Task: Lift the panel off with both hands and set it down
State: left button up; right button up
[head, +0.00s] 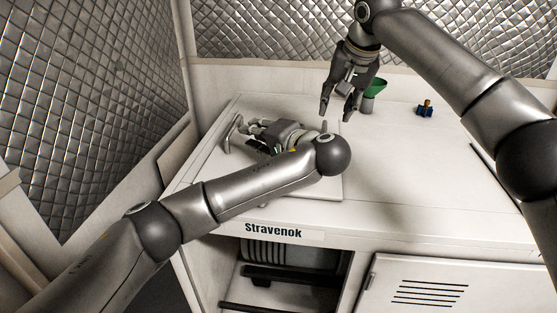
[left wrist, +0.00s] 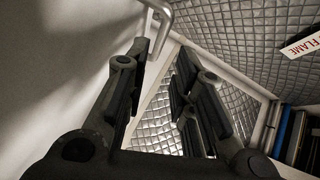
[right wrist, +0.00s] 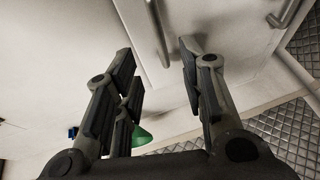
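The white panel (head: 322,186) lies flat on top of the white housing, partly hidden behind my left arm. My left gripper (head: 236,138) is low over the panel's left part, with its fingers apart. In the left wrist view a metal bar handle (left wrist: 161,28) shows beyond the open fingers, and nothing is between the pads. My right gripper (head: 336,114) is above the panel's far right side, open and empty. In the right wrist view one bar handle (right wrist: 158,35) shows ahead between the fingers, and another handle (right wrist: 290,12) is at the upper right.
A green funnel-like item (head: 376,87) stands just right of my right gripper. A small blue and orange item (head: 425,108) stands further right on the housing top (head: 420,185). Quilted walls (head: 90,100) close off the left and back. The right top is mostly clear.

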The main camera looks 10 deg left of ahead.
aim_at(234, 126)
dwell(0.3)
